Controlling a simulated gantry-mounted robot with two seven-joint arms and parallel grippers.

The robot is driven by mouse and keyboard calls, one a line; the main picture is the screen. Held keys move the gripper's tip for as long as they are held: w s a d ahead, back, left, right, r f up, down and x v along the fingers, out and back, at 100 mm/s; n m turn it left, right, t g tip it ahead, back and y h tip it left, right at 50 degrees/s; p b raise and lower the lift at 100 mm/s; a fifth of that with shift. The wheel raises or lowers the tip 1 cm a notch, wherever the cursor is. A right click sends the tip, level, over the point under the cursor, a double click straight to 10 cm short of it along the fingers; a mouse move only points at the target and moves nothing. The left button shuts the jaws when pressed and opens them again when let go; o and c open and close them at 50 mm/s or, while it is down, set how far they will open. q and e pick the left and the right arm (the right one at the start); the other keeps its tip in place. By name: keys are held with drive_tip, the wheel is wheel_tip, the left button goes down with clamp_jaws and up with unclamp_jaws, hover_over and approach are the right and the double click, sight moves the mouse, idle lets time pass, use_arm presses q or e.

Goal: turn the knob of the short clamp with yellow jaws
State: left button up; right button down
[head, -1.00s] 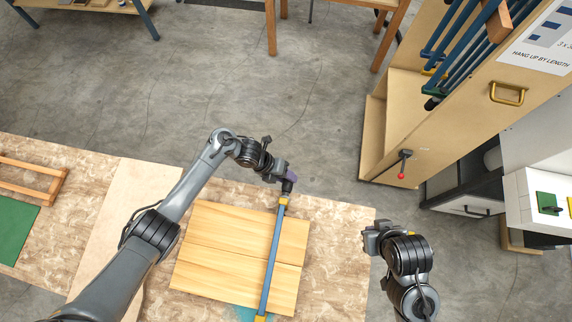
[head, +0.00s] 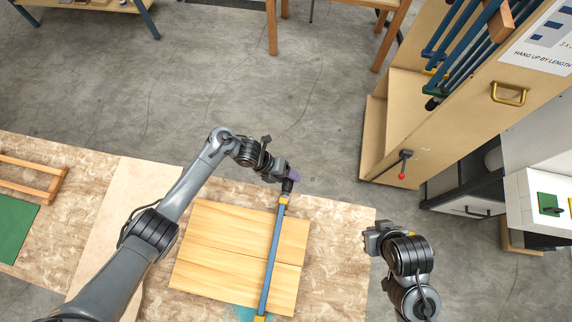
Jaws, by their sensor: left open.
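A clamp with a blue bar (head: 272,250) and yellow jaws lies along the right part of a light wooden panel (head: 220,245). One yellow jaw (head: 283,200) is at its far end, the other (head: 261,318) at the bottom picture edge. A dark knob (head: 288,186) sits beyond the far jaw. My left gripper (head: 285,177) is at this knob, its fingers open; I cannot tell whether they touch it. My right gripper (head: 374,238) is off the right edge of the workbench, away from the clamp; its fingers are too unclear to read.
The workbench (head: 335,225) has a green mat (head: 12,232) and a small wooden frame (head: 50,180) at the left. A wooden cabinet (head: 450,115) at the upper right holds several blue-barred clamps (head: 462,45). The floor between is clear.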

use_arm(q)
drive_tip(key=s+v, duration=0.1)
drive_tip(key=v, duration=0.9)
drive_tip(key=shift+w+a+r, duration=0.2)
drive_tip(key=shift+w+r, duration=0.05)
drive_tip(key=shift+w, duration=0.3)
